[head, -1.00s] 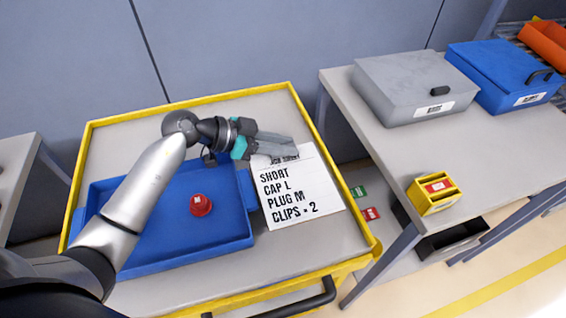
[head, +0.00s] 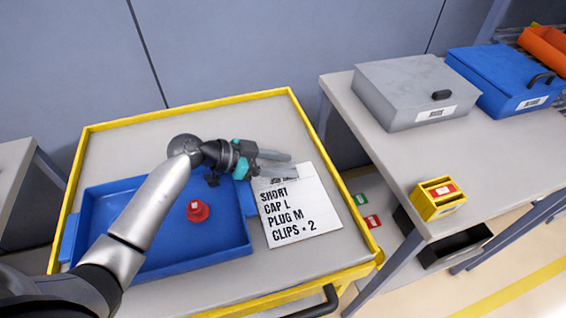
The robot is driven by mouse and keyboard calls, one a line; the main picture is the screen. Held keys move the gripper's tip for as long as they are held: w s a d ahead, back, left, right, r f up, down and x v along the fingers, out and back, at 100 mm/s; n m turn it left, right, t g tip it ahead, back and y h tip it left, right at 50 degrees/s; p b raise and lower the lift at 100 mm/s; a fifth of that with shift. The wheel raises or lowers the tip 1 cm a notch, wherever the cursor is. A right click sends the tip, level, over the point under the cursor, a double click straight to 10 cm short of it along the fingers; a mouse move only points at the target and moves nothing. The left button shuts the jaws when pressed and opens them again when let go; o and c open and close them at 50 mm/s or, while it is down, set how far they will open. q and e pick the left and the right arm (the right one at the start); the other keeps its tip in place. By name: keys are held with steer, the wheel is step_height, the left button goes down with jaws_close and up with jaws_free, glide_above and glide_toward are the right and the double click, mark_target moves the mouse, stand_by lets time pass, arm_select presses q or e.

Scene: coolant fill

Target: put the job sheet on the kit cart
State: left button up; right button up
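The job sheet (head: 303,213) is a white page with black printed lines, over the right part of the yellow-rimmed cart (head: 333,172). My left gripper (head: 287,165) is at the sheet's far edge, its fingers covering part of the heading, and it appears shut on that edge. The sheet lies nearly flat, right of the blue tray (head: 160,262). I cannot tell whether it touches the cart top. My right gripper is out of view.
A red cap (head: 197,211) is in the blue tray. A bench at the right holds a grey case (head: 415,90), a blue case (head: 500,80) and a small yellow box (head: 438,198). The cart top behind my gripper is clear.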

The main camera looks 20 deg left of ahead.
arm_select(q)
steer(key=shift+o, duration=0.5)
steer(key=shift+s+a+r, duration=0.1)
steer(key=shift+a+r, duration=0.05)
steer(key=shift+r, duration=0.05)
steer(key=p+v, duration=0.2)
steer(key=v, duration=0.9)
steer(key=shift+s+a+r+p, duration=0.2)
steer(key=shift+a+p, duration=0.05)
steer(key=shift+p, duration=0.1)
